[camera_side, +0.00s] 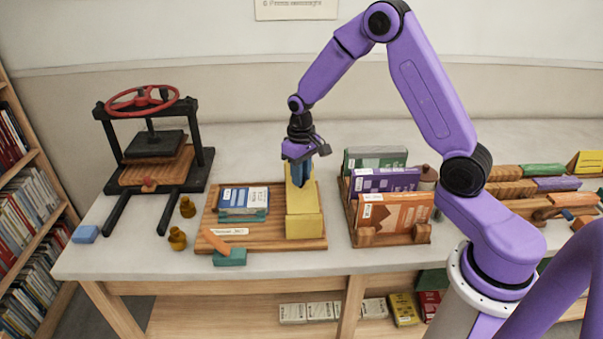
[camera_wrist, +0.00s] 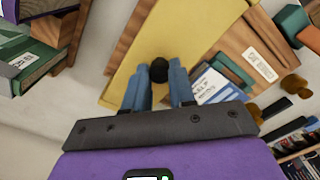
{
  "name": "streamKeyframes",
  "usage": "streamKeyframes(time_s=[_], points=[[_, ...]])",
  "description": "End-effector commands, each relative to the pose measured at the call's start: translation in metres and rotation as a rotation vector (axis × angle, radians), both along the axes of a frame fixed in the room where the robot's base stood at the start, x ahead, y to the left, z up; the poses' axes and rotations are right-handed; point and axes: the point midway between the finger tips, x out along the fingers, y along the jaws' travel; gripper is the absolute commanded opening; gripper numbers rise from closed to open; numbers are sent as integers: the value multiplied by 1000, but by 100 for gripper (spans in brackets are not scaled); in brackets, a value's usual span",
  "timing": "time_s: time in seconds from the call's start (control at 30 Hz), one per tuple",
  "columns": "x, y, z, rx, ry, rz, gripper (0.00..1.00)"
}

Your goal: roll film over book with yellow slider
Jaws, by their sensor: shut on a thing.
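The yellow slider (camera_side: 304,222) is a tall block at the right end of a wooden board (camera_side: 270,242). In the wrist view the slider (camera_wrist: 205,28) fills the upper middle, with a black knob (camera_wrist: 159,70) on it. My gripper (camera_side: 300,180) has its blue fingers closed around that knob. The book (camera_side: 245,197), with a blue and white cover, lies on the board left of the slider; it also shows in the wrist view (camera_wrist: 215,90), partly hidden by my gripper. I cannot make out the film.
A rack (camera_side: 392,238) of upright books stands close to the right of the board. A black press (camera_side: 155,145) with a red wheel stands at the left. Brass weights (camera_side: 178,238) and a teal block (camera_side: 230,257) lie near the board's left side. The table behind is clear.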

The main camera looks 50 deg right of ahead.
Motion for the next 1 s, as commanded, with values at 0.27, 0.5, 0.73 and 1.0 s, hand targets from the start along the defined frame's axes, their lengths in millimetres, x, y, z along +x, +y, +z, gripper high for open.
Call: streamKeyframes(time_s=[0.27,0.5,0.73,1.0], points=[[23,23,0,0,-1,4,0],[62,63,0,1,-3,3,0],[95,96,0,1,-3,2,0],[125,126,0,1,-2,2,0]])
